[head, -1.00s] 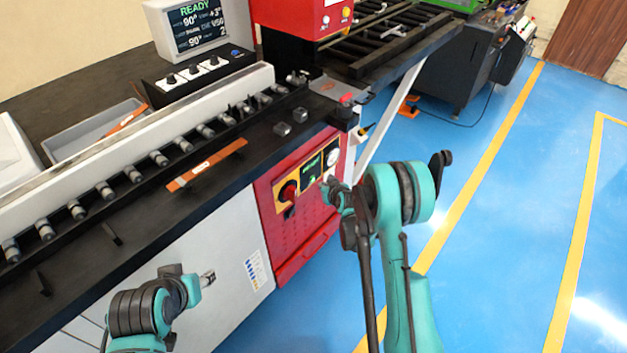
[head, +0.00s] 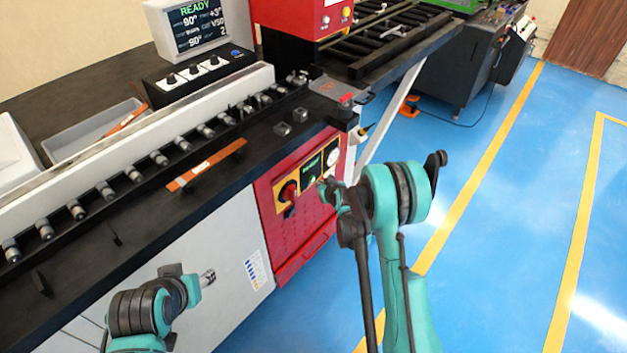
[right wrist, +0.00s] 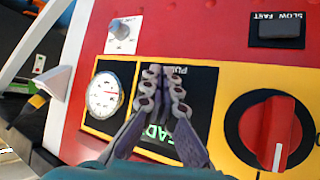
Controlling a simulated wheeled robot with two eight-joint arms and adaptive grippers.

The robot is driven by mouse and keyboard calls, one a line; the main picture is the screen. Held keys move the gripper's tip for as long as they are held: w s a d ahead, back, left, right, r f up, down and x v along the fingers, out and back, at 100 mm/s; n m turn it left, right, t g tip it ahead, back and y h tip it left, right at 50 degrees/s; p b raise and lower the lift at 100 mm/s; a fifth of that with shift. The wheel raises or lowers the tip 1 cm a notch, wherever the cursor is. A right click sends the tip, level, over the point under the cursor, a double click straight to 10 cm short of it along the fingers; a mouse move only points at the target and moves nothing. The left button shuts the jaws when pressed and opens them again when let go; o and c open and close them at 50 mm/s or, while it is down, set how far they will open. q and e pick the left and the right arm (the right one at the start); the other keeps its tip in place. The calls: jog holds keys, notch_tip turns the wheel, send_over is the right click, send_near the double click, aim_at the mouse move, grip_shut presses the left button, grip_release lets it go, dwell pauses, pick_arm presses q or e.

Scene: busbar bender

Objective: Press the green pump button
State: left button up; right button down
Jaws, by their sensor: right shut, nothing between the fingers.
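The control panel (head: 297,180) is on the red cabinet front, with a red rotary switch (head: 288,191), a small display with green text and a white round gauge (head: 333,157). A small green spot, probably the pump button (head: 312,179), shows on the panel just left of my right gripper (head: 323,187). In the right wrist view, my right gripper (right wrist: 165,82) is shut and empty in front of the black plate, beside the "PUMP" label; its fingers hide the button there. My left gripper (head: 207,278) is low in front of the white cabinet; its jaws are unclear.
In the right wrist view, the gauge (right wrist: 103,95) is left of the fingers and the red rotary switch (right wrist: 271,134) right. A grey knob (right wrist: 120,29) and a black slow/fast switch (right wrist: 281,29) are above. A copper bar (head: 207,165) lies on the machine bed. Blue floor is free at right.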

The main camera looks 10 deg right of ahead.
dwell(0.7)
jog(key=shift+w+a, duration=0.3)
jog(key=shift+w, duration=0.05)
jog(key=shift+w+a, duration=0.25)
jog(key=shift+w, duration=0.1)
dwell(0.7)
dwell(0.3)
jog(key=shift+s+d, duration=0.55)
jog(key=shift+s, duration=0.15)
jog(key=s+d, duration=0.1)
jog(key=s, duration=0.1)
jog(key=s+d, duration=0.2)
dwell(0.3)
jog(key=shift+r, duration=0.1)
dwell(0.6)
